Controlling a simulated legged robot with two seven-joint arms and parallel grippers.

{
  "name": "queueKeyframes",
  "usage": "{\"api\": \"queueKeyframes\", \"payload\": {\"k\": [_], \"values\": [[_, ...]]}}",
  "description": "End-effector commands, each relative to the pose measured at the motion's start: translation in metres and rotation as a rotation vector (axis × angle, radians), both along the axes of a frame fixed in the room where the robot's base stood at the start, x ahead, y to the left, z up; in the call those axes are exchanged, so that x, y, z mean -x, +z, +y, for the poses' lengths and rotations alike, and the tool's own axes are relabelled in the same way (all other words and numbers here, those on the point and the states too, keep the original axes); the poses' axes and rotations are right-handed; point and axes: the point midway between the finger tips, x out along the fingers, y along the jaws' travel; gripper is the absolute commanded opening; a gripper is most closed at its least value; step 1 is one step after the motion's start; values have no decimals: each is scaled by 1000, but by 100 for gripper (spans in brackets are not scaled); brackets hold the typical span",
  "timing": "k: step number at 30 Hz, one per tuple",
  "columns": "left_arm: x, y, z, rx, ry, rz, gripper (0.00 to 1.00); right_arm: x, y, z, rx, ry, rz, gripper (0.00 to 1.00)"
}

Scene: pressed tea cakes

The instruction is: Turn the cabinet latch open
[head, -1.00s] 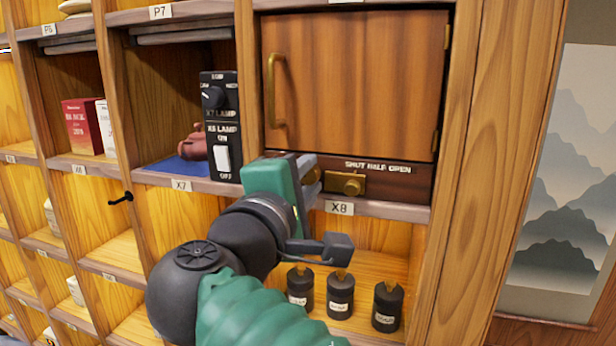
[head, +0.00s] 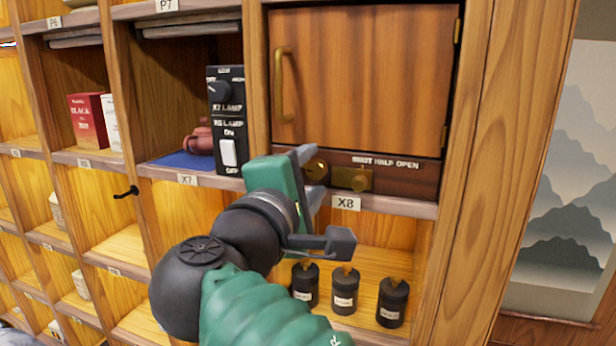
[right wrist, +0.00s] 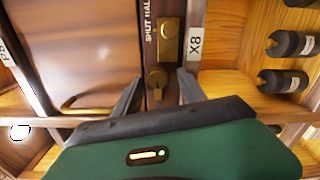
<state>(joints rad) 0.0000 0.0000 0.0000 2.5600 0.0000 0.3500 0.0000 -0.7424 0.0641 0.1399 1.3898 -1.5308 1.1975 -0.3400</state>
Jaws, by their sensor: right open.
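The cabinet door (head: 365,80) is closed, its brass pull (head: 282,85) at its left side. Below it, a dark strip lettered SHUT HALF OPEN (head: 385,163) carries the brass latch: a round knob (head: 317,172) and a rectangular brass piece (head: 352,180) to its right. My right gripper (head: 311,172) is open at the round knob. In the right wrist view the fingers (right wrist: 159,82) stand on either side of the round knob (right wrist: 157,77), and the brass piece (right wrist: 169,42) lies beyond them. I cannot tell whether the fingers touch the knob. My left gripper is not in view.
A black lamp switch panel (head: 228,120) stands just left of the door, near my right gripper. Several small dark jars, one here (head: 345,290), stand in the compartment below, close to my arm. A reddish teapot (head: 200,138) sits in the left cubby.

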Motion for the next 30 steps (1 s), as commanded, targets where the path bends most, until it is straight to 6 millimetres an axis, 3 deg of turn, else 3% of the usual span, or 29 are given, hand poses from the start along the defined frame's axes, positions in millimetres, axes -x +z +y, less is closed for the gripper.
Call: {"api": "queueKeyframes", "payload": {"k": [5,13,21,30], "values": [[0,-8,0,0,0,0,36,14,-2,5,-1,4,-3,49],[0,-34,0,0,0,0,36,84,-5,30,-2,6,-1,49],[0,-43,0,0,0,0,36,144,-3,52,1,5,3,49],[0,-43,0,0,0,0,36,158,-1,55,2,1,3,49]]}}
